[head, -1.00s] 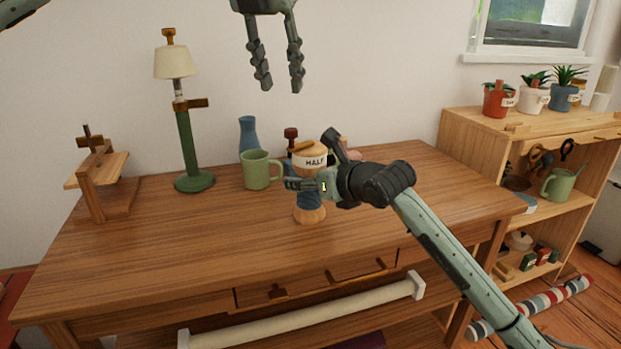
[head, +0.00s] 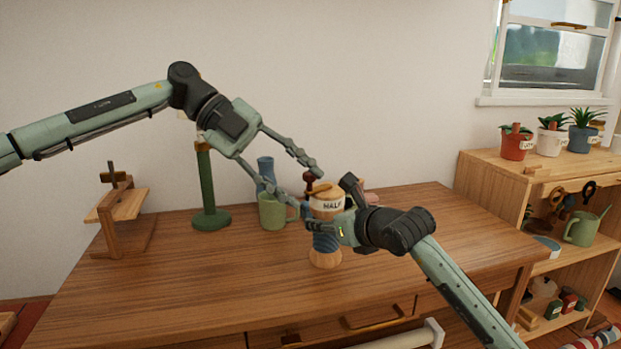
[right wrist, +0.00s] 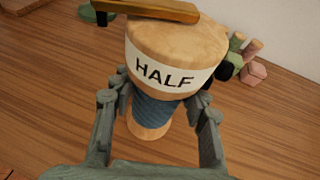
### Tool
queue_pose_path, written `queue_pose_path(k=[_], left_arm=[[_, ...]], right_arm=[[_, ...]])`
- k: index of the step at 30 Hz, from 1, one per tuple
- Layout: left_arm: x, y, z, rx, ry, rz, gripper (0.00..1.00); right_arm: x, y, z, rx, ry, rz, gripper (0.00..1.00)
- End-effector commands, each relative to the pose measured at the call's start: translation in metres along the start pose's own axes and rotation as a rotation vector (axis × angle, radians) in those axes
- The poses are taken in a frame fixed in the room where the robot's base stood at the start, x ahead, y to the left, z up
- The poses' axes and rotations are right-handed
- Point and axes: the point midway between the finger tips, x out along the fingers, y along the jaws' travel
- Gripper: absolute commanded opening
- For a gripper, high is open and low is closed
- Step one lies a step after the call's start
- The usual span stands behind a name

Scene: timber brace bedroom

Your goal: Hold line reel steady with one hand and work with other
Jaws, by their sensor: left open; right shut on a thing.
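The line reel (head: 325,256) stands upright on the wooden desk. It has a pale wooden base, a blue wound middle and a wooden top with a white band reading "HALF". The right wrist view shows the blue winding (right wrist: 155,110) and a brown bar (right wrist: 148,9) across the top. My right gripper (head: 337,230) is shut on the reel's middle, one finger on each side in the right wrist view (right wrist: 160,107). My left gripper (head: 312,198) is open, its fingers slanting down from the left towards the reel's top. Whether they touch it I cannot tell.
A green mug (head: 272,212) and a blue vase (head: 265,172) stand behind and left of the reel. A green lamp (head: 207,185) and a wooden stand (head: 115,215) are further left. A shelf with potted plants (head: 516,141) is at right. The desk's front is clear.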

Motion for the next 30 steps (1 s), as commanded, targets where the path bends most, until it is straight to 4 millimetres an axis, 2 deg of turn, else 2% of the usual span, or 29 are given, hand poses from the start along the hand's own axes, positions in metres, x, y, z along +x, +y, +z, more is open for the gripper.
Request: queue_pose_path(k=[1,6,9,12,16,19,30], left_arm=[[-0.005,0.010,0.007,-0.157,0.059,-0.102,0.41],[-0.031,0.026,0.030,-0.636,0.247,-0.396,0.41],[-0.049,0.036,0.047,-0.853,0.329,-0.521,0.41],[-0.061,0.045,0.061,-0.999,0.386,-0.603,0.41],[-0.068,0.050,0.070,-1.088,0.424,-0.653,0.41],[-0.063,0.044,0.071,-1.101,0.432,-0.660,0.41],[-0.010,-0.004,0.070,-1.096,0.431,-0.656,0.41]], right_arm=[[0.000,0.000,0.000,0.000,0.000,0.001,0.06],[0.000,0.000,0.000,0.000,0.000,0.001,0.06],[0.000,0.001,0.000,0.000,0.001,0.001,0.06],[0.000,0.001,0.000,0.000,0.001,0.001,0.06],[0.000,0.001,0.000,0.000,0.001,0.001,0.06],[0.000,0.001,0.000,0.000,0.001,0.001,0.06],[0.000,0.001,0.000,0.000,0.001,0.001,0.06]])
